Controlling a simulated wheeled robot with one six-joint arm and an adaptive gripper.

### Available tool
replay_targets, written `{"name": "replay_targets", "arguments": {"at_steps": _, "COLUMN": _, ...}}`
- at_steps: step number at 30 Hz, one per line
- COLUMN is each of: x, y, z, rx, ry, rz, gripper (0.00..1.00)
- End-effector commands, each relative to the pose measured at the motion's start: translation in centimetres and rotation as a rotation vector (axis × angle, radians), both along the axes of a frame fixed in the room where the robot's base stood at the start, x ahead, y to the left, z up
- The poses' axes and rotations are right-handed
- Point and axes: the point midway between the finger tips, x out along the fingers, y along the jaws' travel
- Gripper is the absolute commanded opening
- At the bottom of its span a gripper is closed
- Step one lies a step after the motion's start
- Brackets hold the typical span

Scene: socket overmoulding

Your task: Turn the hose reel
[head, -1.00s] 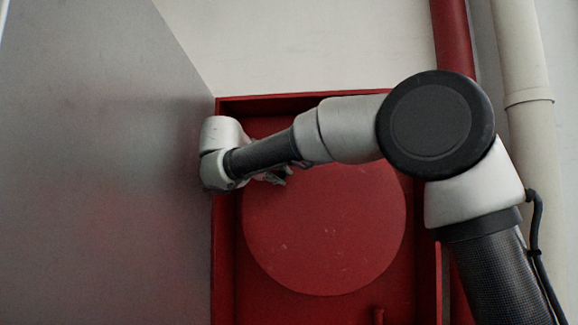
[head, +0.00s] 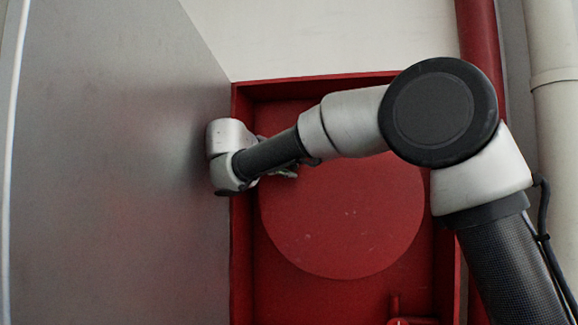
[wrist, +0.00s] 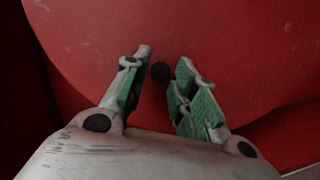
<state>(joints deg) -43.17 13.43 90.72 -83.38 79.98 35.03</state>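The hose reel is a round red disc (head: 350,225) inside an open red cabinet (head: 445,270) in the head view. Its red face (wrist: 230,35) fills much of the wrist view. My gripper (wrist: 161,62) is open, with its two green-padded fingers apart and pointing at the reel face. In the head view my gripper (head: 280,171) is at the reel's upper left edge, partly hidden by my wrist. Contact cannot be told.
A large grey panel (head: 110,180), apparently the cabinet door, stands at the left, close to my wrist. A red pipe (head: 478,40) and a pale pipe (head: 555,90) run up the wall at the right. A red fitting (head: 395,305) sits at the cabinet's bottom.

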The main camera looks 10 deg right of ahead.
Motion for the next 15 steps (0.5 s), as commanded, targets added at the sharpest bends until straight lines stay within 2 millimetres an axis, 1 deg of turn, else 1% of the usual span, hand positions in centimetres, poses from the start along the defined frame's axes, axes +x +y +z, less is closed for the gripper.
{"name": "replay_targets", "arguments": {"at_steps": 11, "x": 0.0, "y": -0.1, "z": 0.1, "rx": 0.001, "ry": 0.000, "rz": -0.002, "gripper": 0.42}}
{"name": "replay_targets", "arguments": {"at_steps": 14, "x": 0.0, "y": 0.0, "z": 0.9, "rx": 0.002, "ry": -0.001, "rz": -0.001, "gripper": 0.42}}
{"name": "replay_targets", "arguments": {"at_steps": 15, "x": 0.0, "y": 0.0, "z": 1.5, "rx": 0.002, "ry": -0.001, "rz": -0.001, "gripper": 0.42}}
